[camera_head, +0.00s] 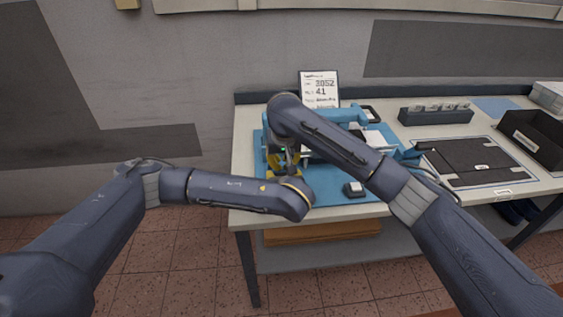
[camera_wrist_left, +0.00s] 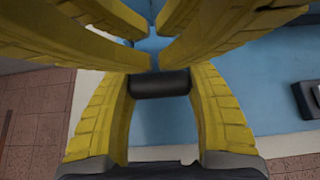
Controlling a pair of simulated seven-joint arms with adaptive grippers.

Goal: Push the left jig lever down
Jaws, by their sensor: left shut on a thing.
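The blue jig (camera_head: 345,115) stands on a blue mat on the table, partly hidden behind my arms. My left gripper (camera_head: 286,168) is low at the jig's left front. In the left wrist view its yellow fingers are shut on a short black bar, the left lever's grip (camera_wrist_left: 160,84), which lies across between the fingertips. The rest of the lever is hidden. My right gripper (camera_head: 274,156) points down close above the left one. Yellow fingers, apparently its own, cross the top of the left wrist view, tips close together; what lies between them is unclear.
A small dark block (camera_head: 354,189) sits on the blue mat (camera_head: 335,200) near the table's front edge. A sign (camera_head: 320,88) stands behind the jig. To the right are a grey rack (camera_head: 435,115), a dark board (camera_head: 470,160) and a black bin (camera_head: 535,135).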

